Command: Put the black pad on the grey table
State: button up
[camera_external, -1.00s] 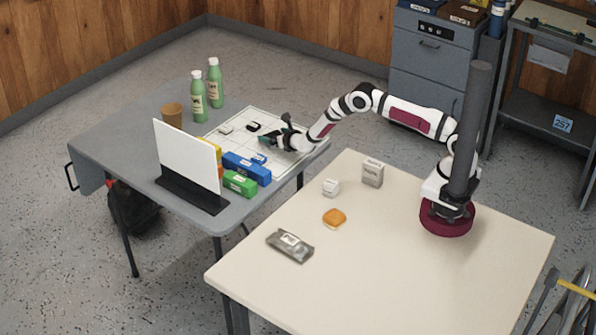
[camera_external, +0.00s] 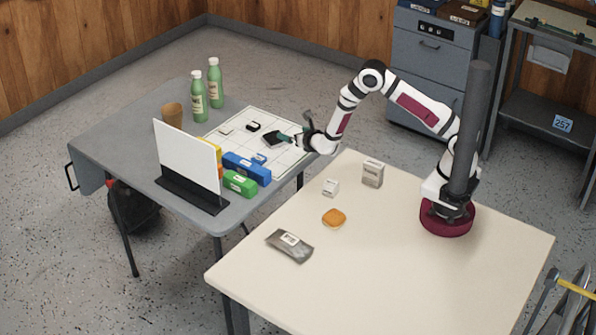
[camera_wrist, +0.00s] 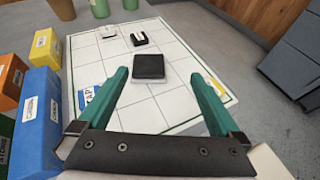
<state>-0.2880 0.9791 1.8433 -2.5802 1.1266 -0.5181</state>
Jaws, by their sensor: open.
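The black pad (camera_external: 271,139) lies flat on the white gridded sheet (camera_external: 236,160), which lies on the grey table (camera_external: 140,122). In the wrist view the pad (camera_wrist: 149,66) shows as a dark square with a pale front edge, ahead of my fingertips. My gripper (camera_external: 292,136) is at the right edge of the sheet, just right of the pad. Its two green fingers (camera_wrist: 159,76) are spread apart with nothing held between them.
Blue (camera_external: 246,169) and green (camera_external: 239,183) boxes and a white upright panel (camera_external: 187,158) stand left of the sheet. Green bottles (camera_external: 198,97) and a brown cup (camera_external: 172,114) are behind. A small black-and-white item (camera_wrist: 138,38) lies beyond the pad. The cream table (camera_external: 400,270) holds small objects.

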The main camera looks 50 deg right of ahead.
jog(key=s+d+r+m+g+h, duration=0.5)
jog(key=s+d+r+m, duration=0.5)
jog(key=d+r+m, duration=0.2)
jog(key=s+d+r+m+g, duration=0.1)
jog(key=s+r+m+g, duration=0.1)
jog(key=s+m+g, duration=0.3)
jog(key=s+d+r+m, duration=0.2)
jog(key=s+m, duration=0.2)
jog(key=s, duration=0.3)
jog(key=s+a+m+g+y, duration=0.2)
jog(key=s+a+m+y, duration=0.25)
jog(key=s, duration=0.35)
jog(key=s+a+m+g+y, duration=0.1)
jog(key=s+a+m+y, duration=0.2)
jog(key=s+m, duration=0.35)
jog(key=s+a+m+y, duration=0.3)
jog(key=s+a+y, duration=0.2)
jog(key=a, duration=0.4)
jog(key=shift+s+a+f+m+t, duration=0.15)
jog(key=shift+s+m+t, duration=0.2)
jog(key=shift+s, duration=0.2)
